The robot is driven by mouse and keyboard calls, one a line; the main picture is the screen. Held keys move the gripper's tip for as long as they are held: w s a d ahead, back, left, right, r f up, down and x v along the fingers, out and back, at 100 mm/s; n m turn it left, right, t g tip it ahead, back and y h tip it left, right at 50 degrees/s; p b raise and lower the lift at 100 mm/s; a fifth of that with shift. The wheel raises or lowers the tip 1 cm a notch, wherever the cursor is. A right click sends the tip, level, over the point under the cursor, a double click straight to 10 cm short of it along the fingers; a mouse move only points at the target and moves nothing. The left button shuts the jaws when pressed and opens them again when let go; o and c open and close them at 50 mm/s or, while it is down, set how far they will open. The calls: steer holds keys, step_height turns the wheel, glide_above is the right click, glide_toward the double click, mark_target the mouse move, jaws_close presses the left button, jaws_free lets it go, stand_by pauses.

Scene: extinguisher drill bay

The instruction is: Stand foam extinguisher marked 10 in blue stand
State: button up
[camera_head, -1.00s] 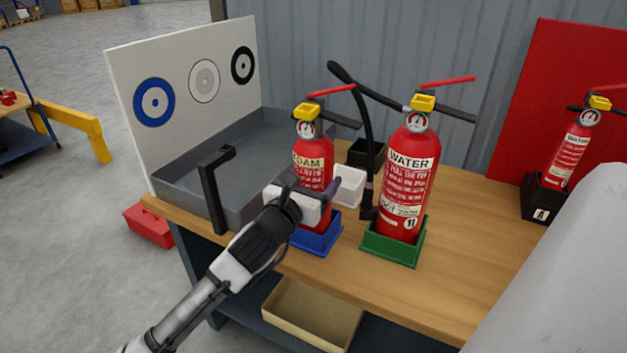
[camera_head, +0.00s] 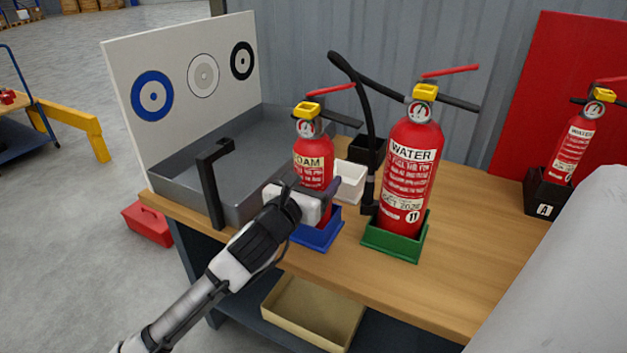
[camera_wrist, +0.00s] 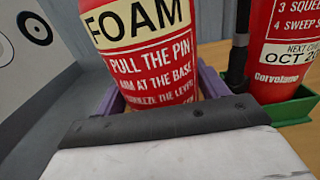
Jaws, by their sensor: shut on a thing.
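The red foam extinguisher (camera_head: 313,172), with a cream FOAM label and yellow handle piece, stands upright in the blue stand (camera_head: 318,234) on the bench. Its number is hidden behind my gripper. My gripper (camera_head: 322,192) is shut around its lower body, just above the stand.
A red water extinguisher marked 11 (camera_head: 411,175) stands in a green stand (camera_head: 397,242) close on the right. A white box (camera_head: 350,183) and a black box are behind. A grey tray (camera_head: 180,177) with a black handle is at left. Another extinguisher (camera_head: 575,145) stands far right.

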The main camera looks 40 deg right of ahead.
steer(key=shift+r, duration=0.25)
steer(key=o, duration=1.4)
steer(key=shift+s+a, duration=0.1)
steer(key=shift+o, duration=0.7)
steer(key=shift+f, duration=0.4)
steer(key=b+v, duration=0.1)
steer(key=v, duration=1.2)
steer(key=shift+a+r, duration=0.2)
steer(key=shift+a, duration=0.15)
steer(key=shift+s, duration=0.15)
steer(key=shift+r, duration=0.1)
